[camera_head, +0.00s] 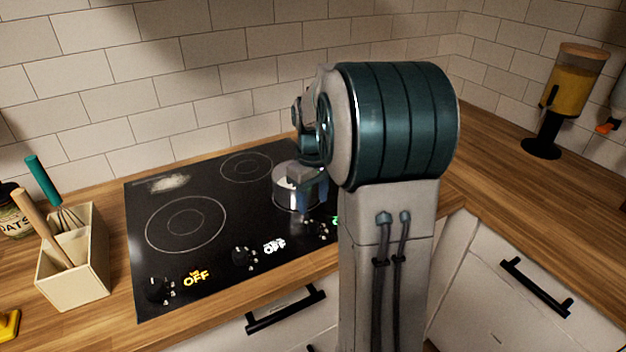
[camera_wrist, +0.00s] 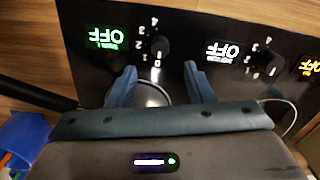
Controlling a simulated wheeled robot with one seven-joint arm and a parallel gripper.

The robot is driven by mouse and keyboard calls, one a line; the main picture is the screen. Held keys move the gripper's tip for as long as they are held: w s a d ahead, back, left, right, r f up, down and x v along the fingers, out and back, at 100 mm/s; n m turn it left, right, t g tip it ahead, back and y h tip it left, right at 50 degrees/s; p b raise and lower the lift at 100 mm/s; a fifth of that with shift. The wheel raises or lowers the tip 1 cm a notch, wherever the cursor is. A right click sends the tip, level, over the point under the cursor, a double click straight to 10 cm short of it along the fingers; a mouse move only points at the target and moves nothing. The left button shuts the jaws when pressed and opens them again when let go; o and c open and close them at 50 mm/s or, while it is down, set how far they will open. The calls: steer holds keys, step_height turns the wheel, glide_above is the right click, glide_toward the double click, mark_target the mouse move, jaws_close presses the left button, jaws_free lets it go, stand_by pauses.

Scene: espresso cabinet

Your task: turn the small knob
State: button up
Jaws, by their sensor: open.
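The black cooktop (camera_head: 150,215) has a row of black knobs along its front edge. The left knob (camera_head: 157,290) is by an orange OFF display, the middle knob (camera_head: 243,258) by a white one. The right knob (camera_head: 318,230) is by a green display, partly hidden by my arm. In the wrist view, the knob by the green display (camera_wrist: 160,45) lies just beyond my gripper (camera_wrist: 160,84), roughly between the fingers' lines. The white-display knob (camera_wrist: 270,62) is farther right. My gripper (camera_head: 312,195) is open, empty and apart from the knobs.
A utensil box (camera_head: 75,270) is at the left. A juice dispenser (camera_head: 570,90) stands on the right counter. A black drawer handle (camera_head: 286,310) is below the front edge.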

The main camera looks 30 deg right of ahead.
step_height(320, 180, up, 6)
stand_by(0.7)
steer(key=s+a+f+m+t, duration=0.1)
steer(key=s+a, duration=0.6)
steer(key=s, duration=0.2)
steer(key=s+a+f+m+t, duration=0.1)
steer(key=s+a+f+t, duration=0.1)
steer(key=s+a, duration=0.4)
steer(key=shift+s+a+f+m, duration=0.25)
steer(key=shift+s+a+m, duration=0.15)
steer(key=shift+s, duration=1.65)
